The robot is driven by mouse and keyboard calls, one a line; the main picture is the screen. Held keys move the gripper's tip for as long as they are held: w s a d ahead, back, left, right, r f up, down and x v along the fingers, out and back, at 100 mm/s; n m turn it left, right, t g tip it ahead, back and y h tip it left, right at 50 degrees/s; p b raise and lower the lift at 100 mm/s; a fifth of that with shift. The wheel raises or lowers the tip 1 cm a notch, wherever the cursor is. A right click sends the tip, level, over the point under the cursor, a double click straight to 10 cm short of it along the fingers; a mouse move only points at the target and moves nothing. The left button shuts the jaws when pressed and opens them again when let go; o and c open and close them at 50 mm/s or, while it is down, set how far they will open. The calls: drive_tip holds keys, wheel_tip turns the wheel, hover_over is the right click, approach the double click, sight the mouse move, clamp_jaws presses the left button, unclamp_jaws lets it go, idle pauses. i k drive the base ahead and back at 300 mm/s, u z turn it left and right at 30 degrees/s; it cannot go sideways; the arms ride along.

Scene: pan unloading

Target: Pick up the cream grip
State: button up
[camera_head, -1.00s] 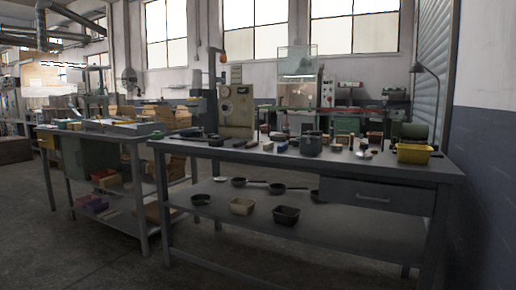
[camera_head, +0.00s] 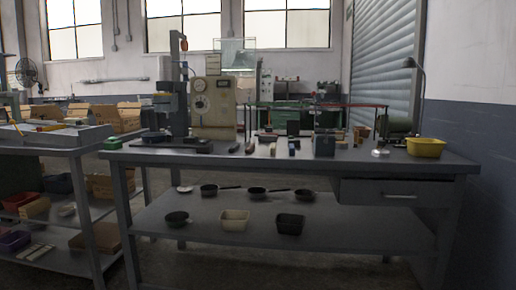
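I cannot pick out the cream grip for certain. A small pale piece (camera_head: 272,149) stands among small items near the middle of the grey workbench top (camera_head: 165,157), but it is too small to identify. A blue-and-pale block (camera_head: 292,148) is just right of it, and dark long pieces (camera_head: 249,147) lie to its left. On the lower shelf (camera_head: 345,225) are dark pans with handles (camera_head: 208,190), a cream tub (camera_head: 234,220) and a black tub (camera_head: 290,223). My gripper is not in view.
A dark box (camera_head: 324,145), a white dish (camera_head: 380,153) and a yellow bin (camera_head: 425,147) stand on the right of the bench. A tall machine (camera_head: 176,95) rises at its back left. Another loaded table (camera_head: 60,145) stands left. A drawer (camera_head: 395,193) hangs under the right end.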

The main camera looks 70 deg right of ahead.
sight(273, 149)
drive_tip(key=z, duration=0.55)
drive_tip(key=i, duration=0.95)
drive_tip(key=z, duration=0.95)
